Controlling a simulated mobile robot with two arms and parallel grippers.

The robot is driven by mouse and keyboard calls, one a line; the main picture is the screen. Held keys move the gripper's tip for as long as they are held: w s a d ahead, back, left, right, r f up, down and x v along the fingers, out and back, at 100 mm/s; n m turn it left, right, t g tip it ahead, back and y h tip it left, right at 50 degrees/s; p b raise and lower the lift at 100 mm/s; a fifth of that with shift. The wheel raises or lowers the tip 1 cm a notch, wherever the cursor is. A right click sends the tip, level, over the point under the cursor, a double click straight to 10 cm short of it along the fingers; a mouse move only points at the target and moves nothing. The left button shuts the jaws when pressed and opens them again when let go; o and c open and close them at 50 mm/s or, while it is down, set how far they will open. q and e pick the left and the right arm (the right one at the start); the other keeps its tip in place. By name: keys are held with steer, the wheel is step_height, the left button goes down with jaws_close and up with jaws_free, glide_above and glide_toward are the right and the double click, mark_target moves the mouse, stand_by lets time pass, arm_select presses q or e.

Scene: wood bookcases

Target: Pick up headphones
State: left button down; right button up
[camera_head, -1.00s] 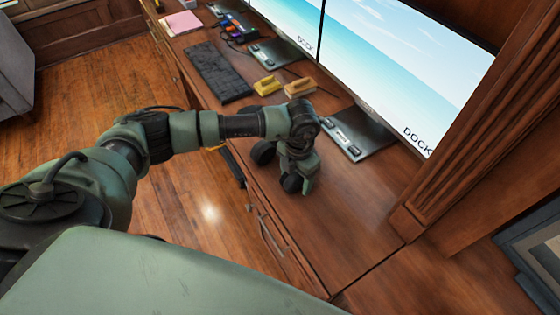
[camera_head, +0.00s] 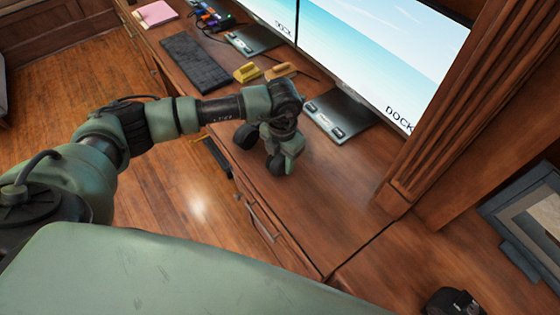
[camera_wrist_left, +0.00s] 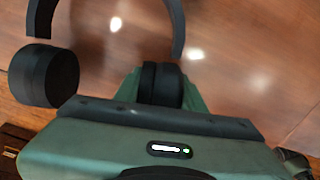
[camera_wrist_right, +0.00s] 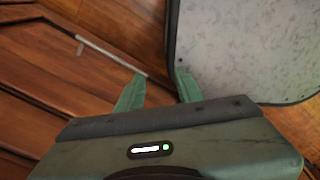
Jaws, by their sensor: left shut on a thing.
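The black headphones (camera_wrist_left: 48,76) show in the left wrist view, with one ear cup at left and the band arching across the top. The other ear cup is between the fingers of my left gripper (camera_wrist_left: 158,84), which is shut on it. In the head view the headphones' dark ear cup (camera_head: 246,136) shows beside my left gripper (camera_head: 280,158) over the wooden desk (camera_head: 335,200). The arm hides part of the headphones there. I cannot tell whether they touch the desk. My right gripper (camera_wrist_right: 158,88) is open and empty, its two fingers apart.
A keyboard (camera_head: 196,62), a yellow item (camera_head: 247,72), a wooden item (camera_head: 281,70) and a monitor stand (camera_head: 337,115) sit behind the left gripper. Monitors (camera_head: 375,45) and a wooden post (camera_head: 480,95) border the desk. The desk's front right part is clear.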

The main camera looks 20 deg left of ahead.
arm_select(q)
step_height(320, 180, up, 18)
steer(key=b, duration=0.2)
steer(key=shift+r+b, duration=0.2)
steer(key=shift+b, duration=0.1)
